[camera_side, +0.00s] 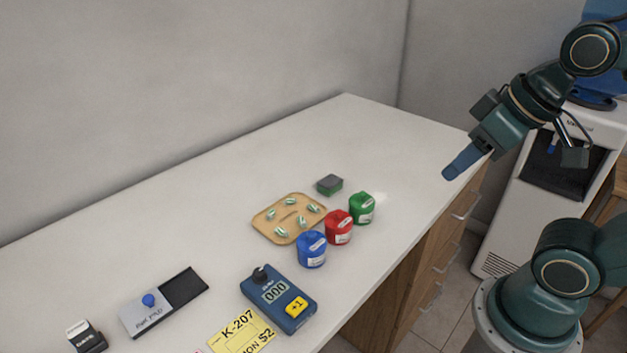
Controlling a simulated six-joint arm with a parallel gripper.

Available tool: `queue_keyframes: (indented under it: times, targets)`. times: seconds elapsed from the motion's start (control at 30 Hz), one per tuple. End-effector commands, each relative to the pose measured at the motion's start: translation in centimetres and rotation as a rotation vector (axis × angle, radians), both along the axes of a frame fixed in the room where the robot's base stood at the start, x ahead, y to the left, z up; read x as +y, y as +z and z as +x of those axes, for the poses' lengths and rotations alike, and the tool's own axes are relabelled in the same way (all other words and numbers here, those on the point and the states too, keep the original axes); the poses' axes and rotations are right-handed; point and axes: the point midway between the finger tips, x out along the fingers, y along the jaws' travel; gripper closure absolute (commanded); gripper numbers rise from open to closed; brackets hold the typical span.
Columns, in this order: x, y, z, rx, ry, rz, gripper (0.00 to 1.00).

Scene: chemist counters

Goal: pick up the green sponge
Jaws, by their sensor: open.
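The green sponge (329,185) lies on the white counter (200,235), behind the coloured jars and just right of the wooden tray's far end. It has a dark grey top and a green lower part, and nothing hides it. My gripper (450,174) is at the upper right, above the counter's right edge and well apart from the sponge. It points down and to the left. It is open, and nothing shows between its fingers.
Green (362,208), red (339,228) and blue (311,249) jars stand in a row before the sponge. A wooden tray (262,232) holds several small green-and-white pieces. A blue counter device (279,300) and stamp pad (150,313) lie nearer. The counter's far part is clear.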

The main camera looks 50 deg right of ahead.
Motion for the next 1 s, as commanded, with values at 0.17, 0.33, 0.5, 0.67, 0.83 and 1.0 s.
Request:
queue_keyframes:
  times: [0.17,0.33,0.5,0.67,0.83,1.0]
  targets:
    - [0.0,0.0,0.0,0.0,0.0,0.0,0.34]
    - [0.0,0.0,0.0,0.0,0.0,0.0,0.34]
    - [0.0,0.1,0.1,0.002,-0.006,0.003,0.34]
    - [-0.1,0.5,1.0,0.017,-0.045,0.02,0.34]
    - [-0.4,1.3,3.1,0.052,-0.139,0.061,0.34]
    - [-0.9,2.2,6.3,0.096,-0.276,0.115,0.34]
